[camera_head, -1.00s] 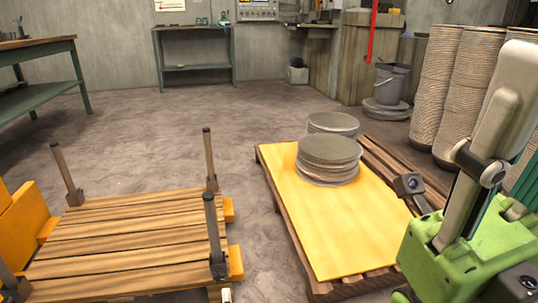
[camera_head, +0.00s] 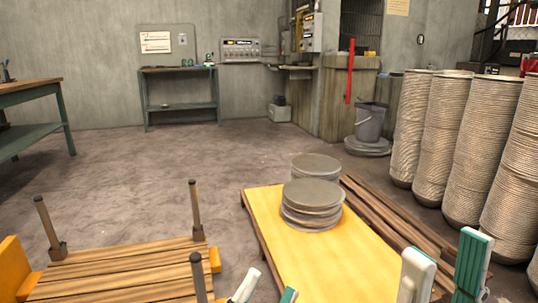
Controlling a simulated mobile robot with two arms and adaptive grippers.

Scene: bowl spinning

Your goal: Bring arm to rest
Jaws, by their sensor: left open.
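My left gripper (camera_head: 270,283) shows at the bottom edge, between the slatted rack and the yellow-topped pallet. Only its white and teal fingertips are in view, apart and with nothing seen between them. My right gripper (camera_head: 446,250) points up at the bottom right, over the pallet's right side. Its white finger and its teal-faced finger stand apart, with nothing visible between them. Both arms behind the grippers are cut off by the frame. Two stacks of grey round discs or bowls, a near one (camera_head: 311,207) and a far one (camera_head: 316,167), sit clear of both grippers.
The yellow-topped pallet (camera_head: 268,217) bears the near stack. The slatted wooden rack (camera_head: 125,268) with upright posts is at lower left. Tall ribbed stacks (camera_head: 457,140) line the right side. A bucket (camera_head: 369,123) stands behind. The floor at middle left is clear.

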